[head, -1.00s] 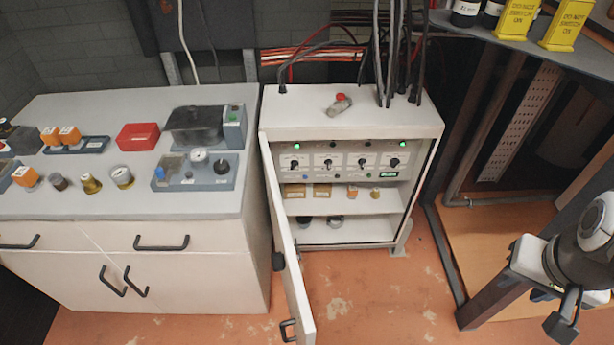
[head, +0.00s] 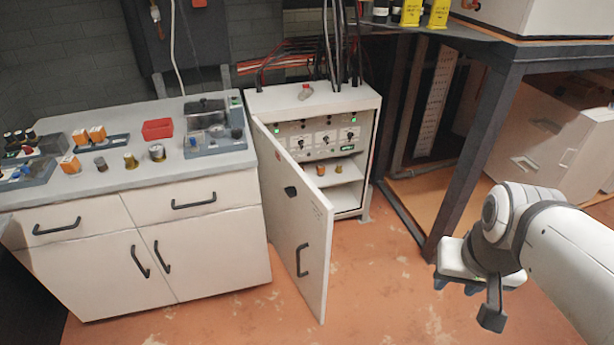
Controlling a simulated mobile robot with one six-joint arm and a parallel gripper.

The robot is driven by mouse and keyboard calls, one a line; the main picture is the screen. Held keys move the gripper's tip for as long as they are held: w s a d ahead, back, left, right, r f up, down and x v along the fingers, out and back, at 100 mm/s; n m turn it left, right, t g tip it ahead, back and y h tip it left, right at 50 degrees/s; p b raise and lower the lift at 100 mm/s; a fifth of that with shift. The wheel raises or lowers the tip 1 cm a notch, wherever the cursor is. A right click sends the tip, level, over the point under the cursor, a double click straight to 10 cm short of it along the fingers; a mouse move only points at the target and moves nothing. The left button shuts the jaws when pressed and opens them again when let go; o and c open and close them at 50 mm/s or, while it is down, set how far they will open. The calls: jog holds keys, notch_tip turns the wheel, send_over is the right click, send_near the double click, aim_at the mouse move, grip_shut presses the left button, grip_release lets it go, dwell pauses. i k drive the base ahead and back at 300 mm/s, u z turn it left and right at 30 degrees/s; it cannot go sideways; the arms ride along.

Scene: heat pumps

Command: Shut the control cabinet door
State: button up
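The control cabinet (head: 312,103) is a white box standing between the workbench and a dark metal frame. Its white door (head: 294,215) is hinged on the left and stands wide open, swung out toward me. The door has a dark handle (head: 302,260) low on its free edge and a dark latch at mid-height. Inside show a control panel (head: 318,138) with knobs and green lights, and shelves with small orange items. My gripper (head: 470,290) is at the lower right, well apart from the door.
A workbench (head: 150,185) with drawers stands left of the cabinet, holding a red tray (head: 158,129) and small parts. A dark metal frame (head: 470,150) stands on the right. Black cables rise from the cabinet top. The orange floor (head: 385,270) between door and arm is clear.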

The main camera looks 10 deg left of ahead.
aim_at(299, 228)
jog(key=u, duration=1)
jog(key=i, duration=1)
jog(key=u, duration=0.1)
jog(key=k, duration=0.55)
jog(key=z, duration=1.15)
jog(key=i, duration=0.2)
